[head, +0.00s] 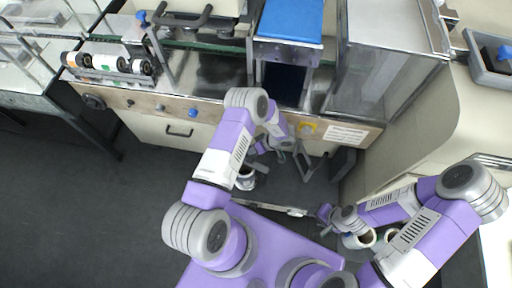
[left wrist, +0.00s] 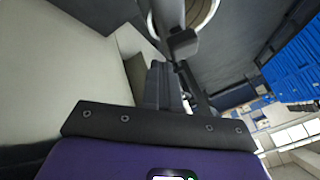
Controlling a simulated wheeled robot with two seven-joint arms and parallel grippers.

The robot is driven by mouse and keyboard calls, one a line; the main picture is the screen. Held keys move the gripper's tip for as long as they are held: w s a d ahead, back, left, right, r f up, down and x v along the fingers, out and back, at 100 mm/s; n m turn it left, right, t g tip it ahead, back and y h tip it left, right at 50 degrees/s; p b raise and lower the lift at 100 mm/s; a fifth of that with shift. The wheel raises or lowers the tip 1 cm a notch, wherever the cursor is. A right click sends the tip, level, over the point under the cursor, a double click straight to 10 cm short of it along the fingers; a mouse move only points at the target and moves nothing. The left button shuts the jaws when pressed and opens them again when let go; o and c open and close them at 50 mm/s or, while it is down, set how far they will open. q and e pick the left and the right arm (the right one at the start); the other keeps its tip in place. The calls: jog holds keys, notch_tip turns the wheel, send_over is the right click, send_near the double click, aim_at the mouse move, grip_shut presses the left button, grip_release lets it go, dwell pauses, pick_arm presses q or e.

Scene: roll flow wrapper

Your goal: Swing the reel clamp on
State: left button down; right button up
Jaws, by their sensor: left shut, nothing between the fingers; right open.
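A row of rolls (head: 108,64), white and orange with dark ends, sits at the left end of the wrapping machine. Beside it stands a slanted grey lever (head: 155,42) with a blue knob at its top. I cannot tell for sure whether this lever is the reel clamp. My left gripper (head: 252,153) is low in front of the machine, well right of and below the rolls, small and partly hidden. Its dark fingers (left wrist: 165,85) are shut and empty in the left wrist view. My right gripper (head: 323,214) is open and empty, low over the floor, far from the rolls.
The machine's front panel (head: 190,108) has knobs and a yellow-ringed button. A blue-topped part (head: 291,18) and a clear cover (head: 385,60) stand to the right. A grey tray (head: 488,65) is at the far right. The dark floor (head: 80,200) at left is clear.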

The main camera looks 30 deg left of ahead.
pick_arm(q)
jog(key=shift+s+a+n+g+h, duration=0.2)
jog(key=shift+s+n+g, duration=0.25)
jog(key=shift+n, duration=0.2)
jog(key=shift+s+a+n+g+h, duration=0.1)
jog(key=shift+s+n+g+h, duration=0.1)
jog(key=shift+s+n+g, duration=0.3)
jog(key=shift+n, duration=0.25)
notch_tip(320, 180, up, 10)
jog(key=p, duration=0.3)
